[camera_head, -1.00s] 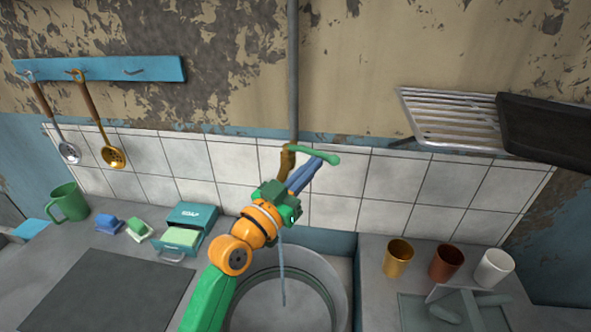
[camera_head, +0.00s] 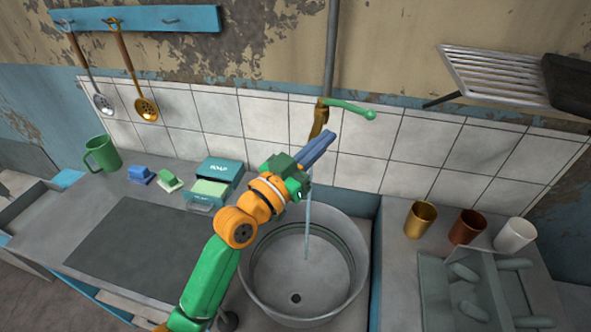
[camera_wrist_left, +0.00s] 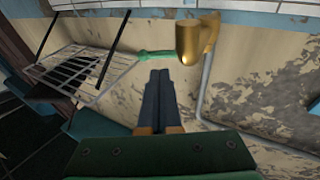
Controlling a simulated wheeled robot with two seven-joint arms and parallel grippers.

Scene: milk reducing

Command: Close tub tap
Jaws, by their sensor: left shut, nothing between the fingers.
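The tap (camera_head: 319,120) is a brass spout on a grey pipe against the tiled wall. Its green lever handle (camera_head: 350,107) points to the right. A thin stream of water (camera_head: 308,225) falls into the round metal tub (camera_head: 262,295). My left gripper (camera_head: 331,138) is shut and empty, with its blue fingers just below the handle, apparently apart from it. In the left wrist view the handle (camera_wrist_left: 157,54) and brass spout (camera_wrist_left: 188,42) lie just beyond the fingertips (camera_wrist_left: 159,73). My right gripper is not in view.
A soap box (camera_head: 222,167), two small sponges and a green mug (camera_head: 103,154) stand left of the tub. Several cups and a grey rack (camera_head: 435,285) stand right. A wire shelf (camera_head: 490,75) juts from the wall at upper right.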

